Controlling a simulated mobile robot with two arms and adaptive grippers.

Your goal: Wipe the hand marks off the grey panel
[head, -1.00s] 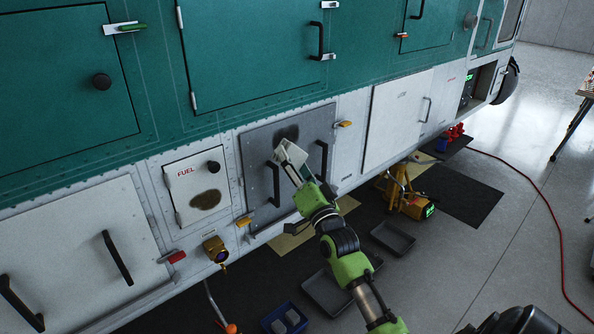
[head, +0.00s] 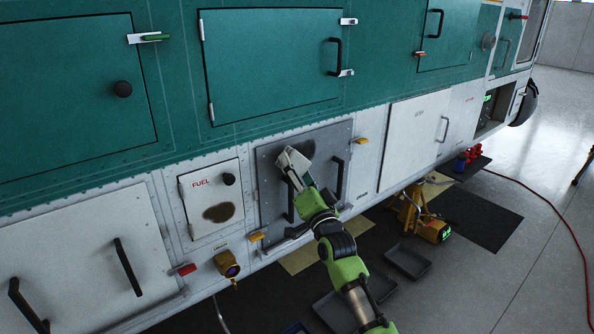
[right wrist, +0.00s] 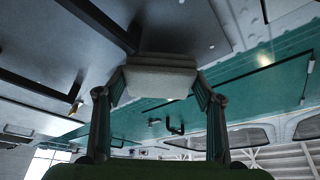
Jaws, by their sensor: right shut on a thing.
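The grey panel (head: 327,137) is set in the lower white side of the helicopter and has two black handles. A dark smudge (head: 308,148) shows near its top middle. My right gripper (head: 301,179) is shut on a pale wiping pad (head: 292,160). The pad is at the panel's upper left, covering or bordering the smudge's left side. In the right wrist view the pad (right wrist: 160,77) sits between the two fingers, close to the grey surface; contact cannot be told. My left gripper is out of view.
A FUEL door (head: 193,191) with a brown stain (head: 218,212) is left of the panel. The panel's black right handle (head: 340,177) stands out near my arm. A yellow jack (head: 430,228) and dark tray (head: 407,262) are on the floor to the right.

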